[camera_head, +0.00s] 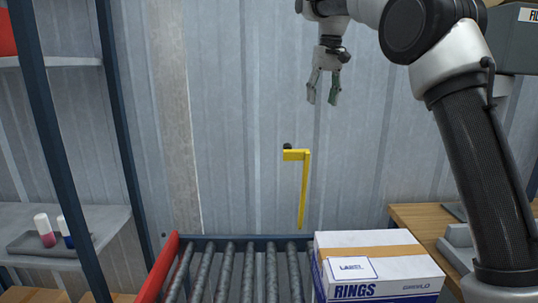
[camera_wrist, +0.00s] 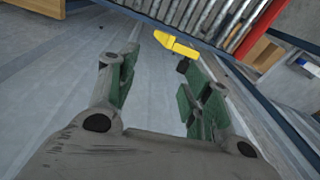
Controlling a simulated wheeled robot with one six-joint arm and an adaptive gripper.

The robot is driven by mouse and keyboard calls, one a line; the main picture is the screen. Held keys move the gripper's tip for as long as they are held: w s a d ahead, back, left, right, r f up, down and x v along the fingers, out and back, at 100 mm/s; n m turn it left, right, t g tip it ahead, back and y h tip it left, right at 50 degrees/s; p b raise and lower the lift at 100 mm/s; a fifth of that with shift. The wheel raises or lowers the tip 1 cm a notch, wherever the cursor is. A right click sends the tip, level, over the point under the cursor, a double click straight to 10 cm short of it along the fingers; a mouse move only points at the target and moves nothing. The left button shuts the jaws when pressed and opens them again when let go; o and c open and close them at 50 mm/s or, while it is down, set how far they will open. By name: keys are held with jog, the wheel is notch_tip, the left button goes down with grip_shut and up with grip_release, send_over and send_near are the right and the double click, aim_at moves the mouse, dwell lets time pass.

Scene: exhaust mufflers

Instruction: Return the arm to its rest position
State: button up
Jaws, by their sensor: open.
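My gripper (camera_head: 322,98) hangs at the upper middle in the head view, fingers pointing down, in front of the corrugated metal wall (camera_head: 240,110). It is open and empty. In the wrist view my gripper (camera_wrist: 160,75) shows two spread fingers with green pads and nothing between them. My arm comes in from the right and bends at the top of the head view.
A yellow bracket (camera_head: 304,185) stands out below my gripper. A roller conveyor (camera_head: 228,270) bears a box marked RINGS (camera_head: 375,268). A shelf rack (camera_head: 65,225) stands left, a wooden bench (camera_head: 410,217) right. The air around my gripper is clear.

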jog(key=s+d+t, duration=0.1)
jog(key=s+d, duration=0.6)
jog(key=s, duration=0.3)
jog(key=s+d+t, duration=0.1)
jog(key=s+d, duration=0.5)
jog(key=s, duration=0.4)
jog(key=s+d+f, duration=0.3)
jog(key=s+f, duration=0.4)
jog(key=s, duration=0.3)
jog(key=s+d+f+m+t, duration=0.1)
jog(key=s+d+f, duration=0.2)
jog(key=s+f, duration=0.5)
jog(key=shift+s+d+f+t+h, duration=0.2)
jog(key=shift+s+f+t+h, duration=0.15)
jog(key=shift+s, duration=0.6)
